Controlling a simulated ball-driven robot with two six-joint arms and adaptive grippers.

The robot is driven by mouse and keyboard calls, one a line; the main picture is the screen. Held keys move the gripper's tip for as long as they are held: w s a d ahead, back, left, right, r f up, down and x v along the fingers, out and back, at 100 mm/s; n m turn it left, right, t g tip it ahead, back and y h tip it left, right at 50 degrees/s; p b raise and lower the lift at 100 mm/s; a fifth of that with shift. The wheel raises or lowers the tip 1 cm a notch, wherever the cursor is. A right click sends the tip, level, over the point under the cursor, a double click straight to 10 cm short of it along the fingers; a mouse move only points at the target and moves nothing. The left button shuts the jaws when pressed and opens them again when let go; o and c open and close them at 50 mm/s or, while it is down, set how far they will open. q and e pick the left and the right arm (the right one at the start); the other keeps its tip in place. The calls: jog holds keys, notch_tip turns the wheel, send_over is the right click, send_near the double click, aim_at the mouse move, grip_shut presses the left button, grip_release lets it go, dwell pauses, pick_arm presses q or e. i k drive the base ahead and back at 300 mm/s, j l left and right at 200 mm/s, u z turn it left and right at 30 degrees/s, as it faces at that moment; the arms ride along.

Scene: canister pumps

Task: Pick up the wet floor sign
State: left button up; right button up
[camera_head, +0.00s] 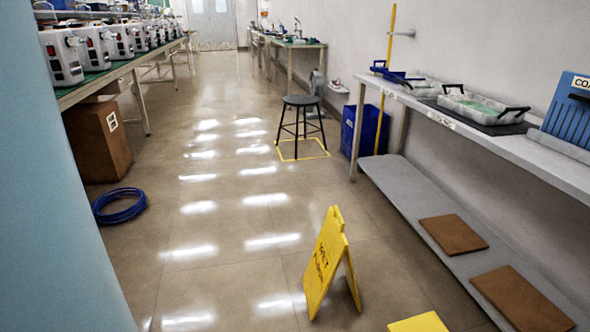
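The yellow wet floor sign (325,265) stands upright on the tiled floor, in the lower middle of the head view. It is an A-frame with its two panels spread apart at the bottom and dark lettering on its left panel. Nothing touches it. Neither of my grippers shows in the view.
A grey shelf bench (440,195) runs along the right, with brown boards on its lower shelf. A yellow flat piece (418,323) lies at the bottom edge. A black stool (301,102), blue bin (364,131), blue coil (120,206) and brown box (97,140) stand around open floor.

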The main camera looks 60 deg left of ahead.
aim_at(331, 247)
jog(key=u, duration=1.45)
